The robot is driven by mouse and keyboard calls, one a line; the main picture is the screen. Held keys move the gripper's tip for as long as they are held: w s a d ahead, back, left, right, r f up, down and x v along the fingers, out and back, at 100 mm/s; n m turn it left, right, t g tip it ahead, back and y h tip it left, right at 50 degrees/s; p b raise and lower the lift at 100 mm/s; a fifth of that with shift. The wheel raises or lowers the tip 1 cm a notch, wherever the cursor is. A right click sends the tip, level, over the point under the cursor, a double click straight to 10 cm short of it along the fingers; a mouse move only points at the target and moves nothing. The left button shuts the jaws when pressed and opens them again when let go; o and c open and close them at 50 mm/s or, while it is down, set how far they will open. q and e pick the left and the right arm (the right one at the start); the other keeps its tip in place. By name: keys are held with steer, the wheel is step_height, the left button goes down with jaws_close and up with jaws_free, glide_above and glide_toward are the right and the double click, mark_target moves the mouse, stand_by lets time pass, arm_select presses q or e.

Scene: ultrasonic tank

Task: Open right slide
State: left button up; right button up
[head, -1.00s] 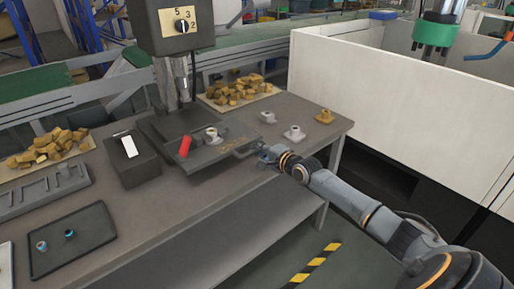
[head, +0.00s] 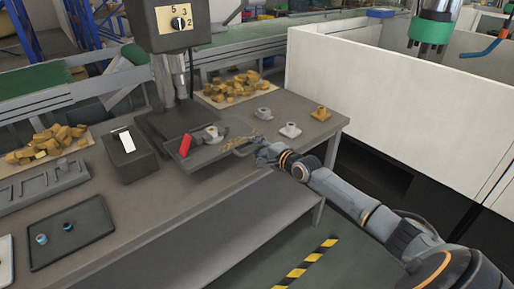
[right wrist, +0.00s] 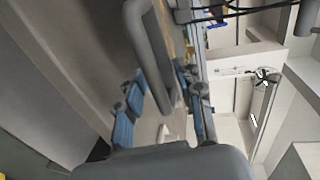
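The slide is a dark flat plate (head: 208,155) at the foot of the drill press (head: 172,75). It carries a red block (head: 185,145) and a small grey flanged part (head: 211,133). A grey bar handle (head: 240,149) sticks out at its right end. My right gripper (head: 257,152) is at this handle. In the right wrist view the grey handle (right wrist: 152,52) reaches in between the two blue fingers of my right gripper (right wrist: 162,105). The fingers stand apart, with gaps beside the bar. My left gripper is not in view.
A white flanged part (head: 290,130), a grey one (head: 263,113) and a yellow one (head: 320,114) stand behind my right gripper. A black box (head: 130,163) stands left of the slide. A tall white wall (head: 385,95) is at the right. The table's front edge is clear.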

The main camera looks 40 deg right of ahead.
steer(key=shift+s, duration=0.65)
steer(key=v, duration=1)
steer(key=shift+s+r, duration=0.15)
steer(key=shift+s, duration=0.15)
steer(key=shift+d, duration=0.2)
